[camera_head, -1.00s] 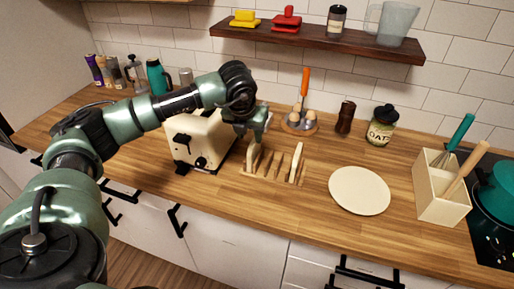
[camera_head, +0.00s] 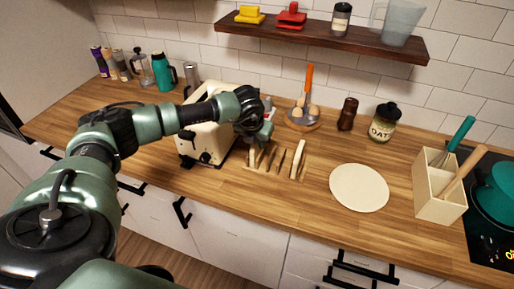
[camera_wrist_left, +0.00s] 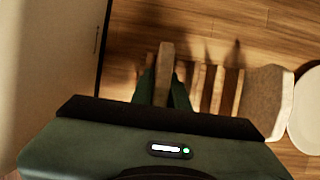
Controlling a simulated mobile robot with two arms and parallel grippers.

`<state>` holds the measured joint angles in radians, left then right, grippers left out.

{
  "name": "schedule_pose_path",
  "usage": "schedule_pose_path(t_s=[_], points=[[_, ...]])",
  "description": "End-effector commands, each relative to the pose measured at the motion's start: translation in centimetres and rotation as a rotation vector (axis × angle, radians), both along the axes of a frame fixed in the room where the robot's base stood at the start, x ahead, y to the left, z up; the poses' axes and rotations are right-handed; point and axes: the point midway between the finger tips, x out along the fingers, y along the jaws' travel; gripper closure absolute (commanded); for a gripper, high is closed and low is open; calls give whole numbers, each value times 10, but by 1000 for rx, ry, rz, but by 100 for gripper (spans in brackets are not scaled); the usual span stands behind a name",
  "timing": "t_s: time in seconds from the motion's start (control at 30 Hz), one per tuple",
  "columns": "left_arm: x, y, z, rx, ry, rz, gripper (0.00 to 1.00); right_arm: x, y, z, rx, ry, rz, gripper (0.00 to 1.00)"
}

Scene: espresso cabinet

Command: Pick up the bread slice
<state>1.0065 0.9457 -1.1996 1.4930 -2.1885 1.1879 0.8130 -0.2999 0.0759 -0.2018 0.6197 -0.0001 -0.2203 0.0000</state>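A wooden slotted rack (camera_head: 275,172) stands on the counter in front of the toaster and holds two bread slices on edge. One bread slice (camera_head: 252,157) is at its left end, and another bread slice (camera_head: 299,160) is at its right end. My left gripper (camera_head: 258,143) points down over the left slice. In the left wrist view my left gripper's fingers (camera_wrist_left: 164,90) are on either side of that upright slice (camera_wrist_left: 165,62), seen edge-on. They look open, with little room beside it. The right-end slice also shows in the wrist view (camera_wrist_left: 264,95). My right gripper is out of view.
A cream toaster (camera_head: 207,130) stands just left of the rack, close to my left gripper. A round plate (camera_head: 359,188) lies to the right. A utensil box (camera_head: 438,190), an oat jar (camera_head: 382,123) and an egg holder (camera_head: 302,123) stand farther off. The front counter is clear.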

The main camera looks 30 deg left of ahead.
Motion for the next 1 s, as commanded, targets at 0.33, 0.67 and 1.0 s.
schedule_pose_path(t_s=[0.33, 0.67, 1.0], points=[[0, 0, 1, 0, -1, 1, 100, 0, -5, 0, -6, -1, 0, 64], [1, 0, 23, -1, -4, 0, 100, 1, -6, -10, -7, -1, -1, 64], [2, -1, 97, -2, -8, 0, 100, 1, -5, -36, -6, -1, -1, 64]])
